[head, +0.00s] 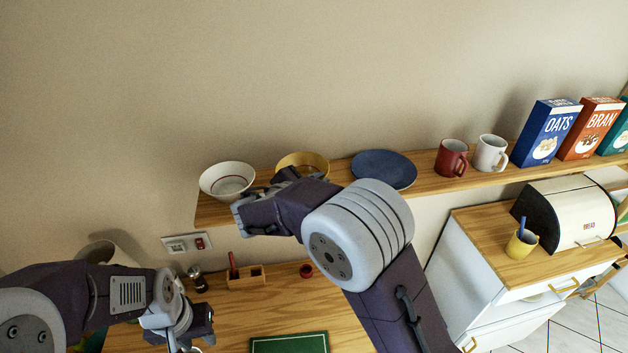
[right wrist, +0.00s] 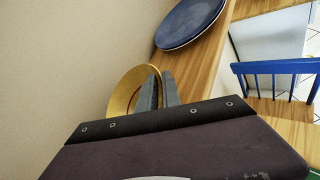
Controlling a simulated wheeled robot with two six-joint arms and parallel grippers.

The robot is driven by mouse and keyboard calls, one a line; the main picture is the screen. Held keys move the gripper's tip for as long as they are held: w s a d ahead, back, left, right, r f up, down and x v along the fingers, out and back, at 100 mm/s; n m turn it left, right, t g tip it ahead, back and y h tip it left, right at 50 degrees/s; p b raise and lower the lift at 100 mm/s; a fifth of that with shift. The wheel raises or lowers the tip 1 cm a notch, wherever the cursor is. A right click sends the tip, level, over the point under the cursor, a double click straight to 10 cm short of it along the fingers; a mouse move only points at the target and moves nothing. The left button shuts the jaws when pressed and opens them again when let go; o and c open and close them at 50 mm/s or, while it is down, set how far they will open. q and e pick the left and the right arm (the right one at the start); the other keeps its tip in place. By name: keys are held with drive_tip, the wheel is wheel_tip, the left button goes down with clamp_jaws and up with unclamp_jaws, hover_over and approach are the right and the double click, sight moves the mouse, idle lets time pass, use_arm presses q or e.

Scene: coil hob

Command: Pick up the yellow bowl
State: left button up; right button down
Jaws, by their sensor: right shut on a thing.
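The yellow bowl (head: 305,160) is at the wooden wall shelf, between a white bowl and a blue plate. My right gripper (head: 285,175) is at its near rim, and my arm hides part of the bowl. In the right wrist view the two dark fingers (right wrist: 158,92) are shut on the rim of the yellow bowl (right wrist: 123,93), which looks tilted there. I cannot tell whether it touches the shelf. My left gripper (head: 190,335) is low at the left, over the wooden counter, away from the bowl; its jaw opening is unclear.
The white bowl (head: 227,180) stands close on the left and the blue plate (head: 384,170) close on the right. A red mug (head: 451,158), a white mug (head: 490,154) and several boxes stand further right on the shelf (head: 425,160). The wall is behind.

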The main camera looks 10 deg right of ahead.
drive_tip(key=shift+r, duration=0.5)
wheel_tip(320, 180, up, 3)
drive_tip(key=shift+d+f+b, duration=0.1)
drive_tip(key=shift+b, duration=0.45)
drive_tip(key=s+d+r+b, duration=0.2)
drive_tip(key=s+d+r, duration=0.3)
drive_tip(key=d, duration=0.5)
drive_tip(key=shift+s+r+b, duration=0.15)
drive_tip(key=shift+r+b, duration=0.2)
drive_tip(key=shift+r, duration=0.65)
drive_tip(key=shift+d, duration=0.1)
